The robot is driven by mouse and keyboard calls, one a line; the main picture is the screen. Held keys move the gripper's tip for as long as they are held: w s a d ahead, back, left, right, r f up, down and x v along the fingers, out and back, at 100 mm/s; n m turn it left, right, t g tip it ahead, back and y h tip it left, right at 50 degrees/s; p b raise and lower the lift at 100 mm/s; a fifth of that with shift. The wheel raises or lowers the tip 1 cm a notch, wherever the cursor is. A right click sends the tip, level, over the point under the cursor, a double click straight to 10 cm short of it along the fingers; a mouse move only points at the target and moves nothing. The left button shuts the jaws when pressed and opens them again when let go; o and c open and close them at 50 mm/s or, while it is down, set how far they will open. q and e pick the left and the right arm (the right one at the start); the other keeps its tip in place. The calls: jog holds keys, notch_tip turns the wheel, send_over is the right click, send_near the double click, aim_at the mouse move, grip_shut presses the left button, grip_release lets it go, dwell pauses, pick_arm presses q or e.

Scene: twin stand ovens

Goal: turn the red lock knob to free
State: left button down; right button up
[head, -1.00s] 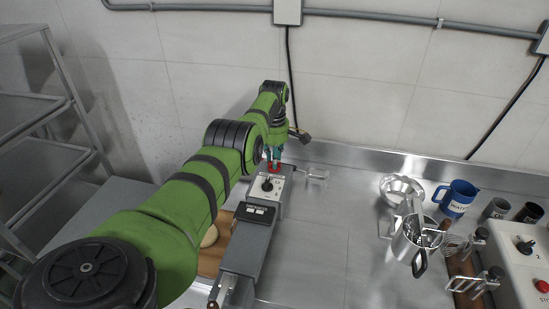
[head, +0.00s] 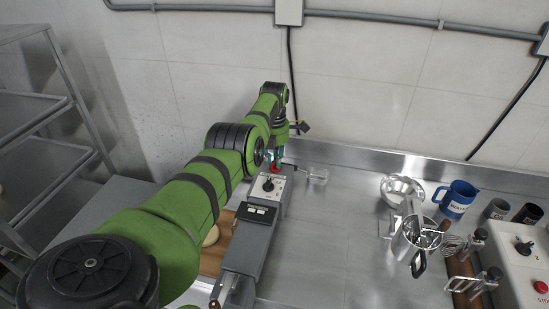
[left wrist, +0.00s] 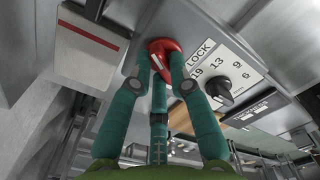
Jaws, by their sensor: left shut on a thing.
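The red lock knob (left wrist: 163,50) shows in the left wrist view on a grey machine face, beside the printed word LOCK. In the head view the knob (head: 277,168) is a small patch of red at the far end of the grey machine. My left gripper (left wrist: 160,75) has its teal fingers shut on the knob. In the head view the left gripper (head: 276,156) reaches down onto it from the far side, and the arm partly hides it. A white marker line shows on the knob, slanting. My right gripper is not in view.
A black dial (head: 268,185) sits close to the red knob on the same panel. A clear-ended crank handle (head: 317,174) sticks out to the right. A colander (head: 402,188), a metal jug, a blue mug (head: 458,197) and utensils stand at right. The middle counter is clear.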

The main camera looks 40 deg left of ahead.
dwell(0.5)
pick_arm(q)
jog(key=c, duration=1.1)
grip_release()
jog(key=shift+c, duration=0.2)
notch_tip(320, 180, up, 12)
jog(key=shift+r, duration=0.1)
